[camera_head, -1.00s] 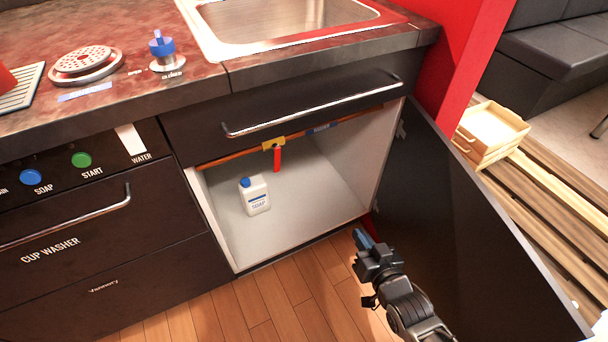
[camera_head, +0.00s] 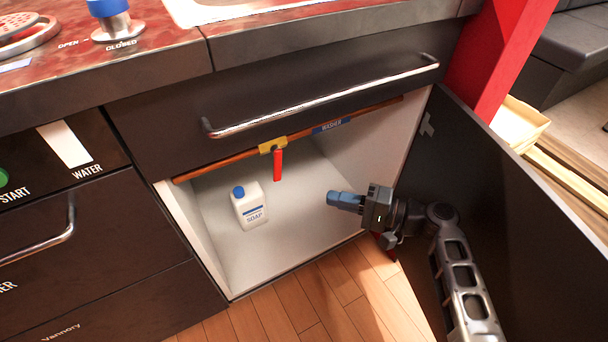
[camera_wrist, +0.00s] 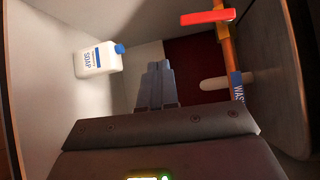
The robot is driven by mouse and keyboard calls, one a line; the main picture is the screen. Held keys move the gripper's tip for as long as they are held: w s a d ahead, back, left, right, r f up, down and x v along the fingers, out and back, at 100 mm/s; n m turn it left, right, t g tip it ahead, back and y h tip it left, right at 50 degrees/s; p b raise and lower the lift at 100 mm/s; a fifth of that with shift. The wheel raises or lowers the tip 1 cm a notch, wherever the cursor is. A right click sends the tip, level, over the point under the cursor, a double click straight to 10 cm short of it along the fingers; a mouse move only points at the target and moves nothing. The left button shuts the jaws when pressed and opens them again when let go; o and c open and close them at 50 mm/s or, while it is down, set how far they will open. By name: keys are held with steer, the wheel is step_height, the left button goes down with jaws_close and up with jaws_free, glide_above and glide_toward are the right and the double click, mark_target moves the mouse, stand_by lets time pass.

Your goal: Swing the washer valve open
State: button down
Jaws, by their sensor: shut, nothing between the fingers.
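The washer valve has a red handle (camera_head: 278,165) hanging down from a yellow body (camera_head: 272,146) on the copper pipe (camera_head: 220,165) under the counter. A blue label reading WASHER (camera_head: 331,126) is on the pipe to its right. In the wrist view the red handle (camera_wrist: 207,17) lies near the top, sideways across the orange pipe. My gripper (camera_head: 333,198) is at the cabinet's opening, right of and below the handle, apart from it. Its blue fingers (camera_wrist: 156,85) are shut with nothing between them and point into the cabinet.
A white soap bottle (camera_head: 250,206) with a blue cap stands on the cabinet floor at left. The open cabinet door (camera_head: 510,200) is on the right, behind my arm. A drawer with a metal handle (camera_head: 320,96) is above. Free space lies between my gripper and the bottle.

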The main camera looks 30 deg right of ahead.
mark_target(276, 164)
steer(key=w+a+r+n+y+b, duration=0.1)
steer(key=w+a+r+y+b, duration=0.1)
steer(key=w+a, duration=0.4)
steer(key=shift+w+a+r, duration=0.2)
steer(key=shift+w+r, duration=0.4)
steer(key=shift+r, duration=0.3)
